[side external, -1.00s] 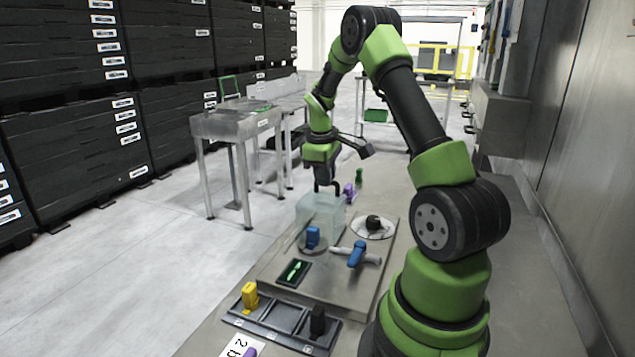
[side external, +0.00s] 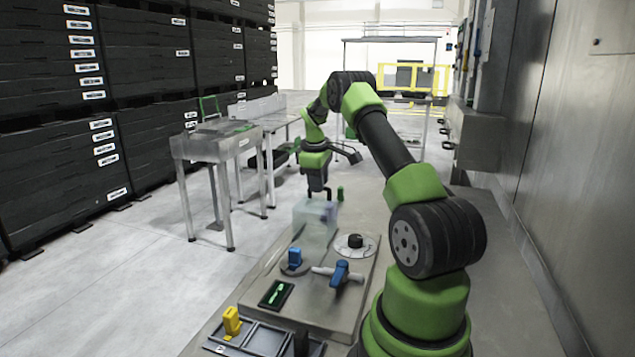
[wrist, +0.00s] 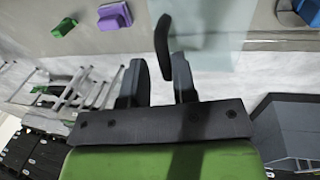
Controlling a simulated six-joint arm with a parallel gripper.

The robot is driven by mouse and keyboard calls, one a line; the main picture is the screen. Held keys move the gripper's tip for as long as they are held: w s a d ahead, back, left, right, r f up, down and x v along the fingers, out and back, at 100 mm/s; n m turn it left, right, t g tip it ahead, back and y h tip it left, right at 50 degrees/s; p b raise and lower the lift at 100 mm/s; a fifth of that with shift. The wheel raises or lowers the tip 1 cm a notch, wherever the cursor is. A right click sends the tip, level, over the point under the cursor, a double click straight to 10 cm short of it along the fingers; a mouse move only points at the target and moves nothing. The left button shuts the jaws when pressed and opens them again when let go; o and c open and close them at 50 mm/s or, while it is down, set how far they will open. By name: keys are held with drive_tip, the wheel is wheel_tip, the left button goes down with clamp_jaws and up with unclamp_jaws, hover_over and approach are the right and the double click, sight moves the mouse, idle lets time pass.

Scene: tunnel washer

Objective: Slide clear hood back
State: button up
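The clear hood (side external: 308,222) is a pale, see-through box standing on the raised grey plate (side external: 330,312). Its near side is behind the blue knob (side external: 295,257), which stands uncovered. In the wrist view the hood is a pale translucent sheet (wrist: 208,30) at the top. A dark curved bar (wrist: 162,42), probably its handle, reaches down toward my fingers. My gripper (side external: 318,192) points down at the hood's top, toward its far side. In the wrist view my gripper (wrist: 160,82) has its fingers apart, with the bar close to the right one. Contact is unclear.
A black knob on a white disc (side external: 356,243) and a blue-handled valve (side external: 341,272) are right of the hood. A green peg (side external: 340,193) is behind.

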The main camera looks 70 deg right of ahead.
sight(316, 202)
drive_tip(key=shift+o, duration=0.9)
drive_tip(key=shift+r, duration=0.1)
drive_tip(key=v, duration=0.9)
drive_tip(key=shift+r, duration=0.4)
